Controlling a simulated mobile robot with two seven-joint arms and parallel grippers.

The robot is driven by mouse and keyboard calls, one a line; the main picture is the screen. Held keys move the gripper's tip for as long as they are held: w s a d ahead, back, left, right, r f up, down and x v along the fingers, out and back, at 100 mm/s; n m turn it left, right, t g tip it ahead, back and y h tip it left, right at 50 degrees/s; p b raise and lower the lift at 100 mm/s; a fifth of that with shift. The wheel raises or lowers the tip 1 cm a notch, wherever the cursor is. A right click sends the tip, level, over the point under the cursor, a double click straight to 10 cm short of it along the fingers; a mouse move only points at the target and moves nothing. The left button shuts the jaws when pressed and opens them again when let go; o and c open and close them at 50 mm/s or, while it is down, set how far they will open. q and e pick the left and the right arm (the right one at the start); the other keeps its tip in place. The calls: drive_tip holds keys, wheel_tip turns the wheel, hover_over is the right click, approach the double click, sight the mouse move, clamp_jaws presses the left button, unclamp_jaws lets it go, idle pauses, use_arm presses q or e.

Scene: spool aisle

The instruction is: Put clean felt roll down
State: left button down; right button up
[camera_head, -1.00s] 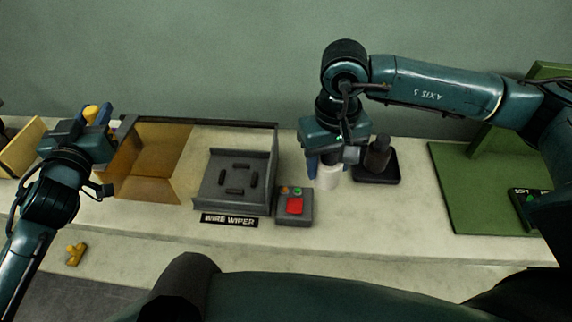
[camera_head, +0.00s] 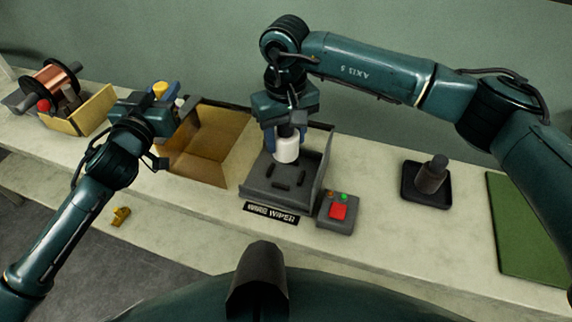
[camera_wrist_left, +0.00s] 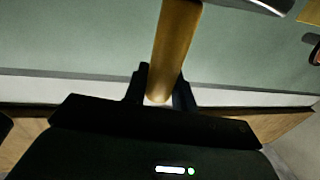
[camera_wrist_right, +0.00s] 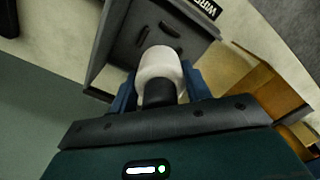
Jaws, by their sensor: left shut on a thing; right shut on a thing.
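The clean felt roll, a white cylinder (camera_head: 287,150), hangs in my right gripper (camera_head: 286,134), which is shut on it. It is above the grey wire wiper tray (camera_head: 318,170), near its back part; contact with the floor cannot be told. In the right wrist view the white roll (camera_wrist_right: 160,64) sits between the blue fingers, over the tray (camera_wrist_right: 108,45). My left gripper (camera_head: 166,92) is shut on a yellow-brown rod (camera_wrist_left: 174,45), whose yellow end (camera_head: 160,88) shows above the fingers, left of the open brown box (camera_head: 222,150).
A control box with a red button (camera_head: 338,211) stands right of the tray. A dark holder with an upright post (camera_head: 432,176) and a green board (camera_head: 535,230) are farther right. A copper spool (camera_head: 50,80) is far left. A small yellow fitting (camera_head: 121,215) lies near the front.

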drive_tip(key=shift+f, duration=3.5)
drive_tip(key=shift+f, duration=0.15)
drive_tip(key=o, duration=1)
wheel_tip(320, 180, up, 12)
drive_tip(key=shift+r, duration=0.2)
drive_tip(key=shift+r, duration=2)
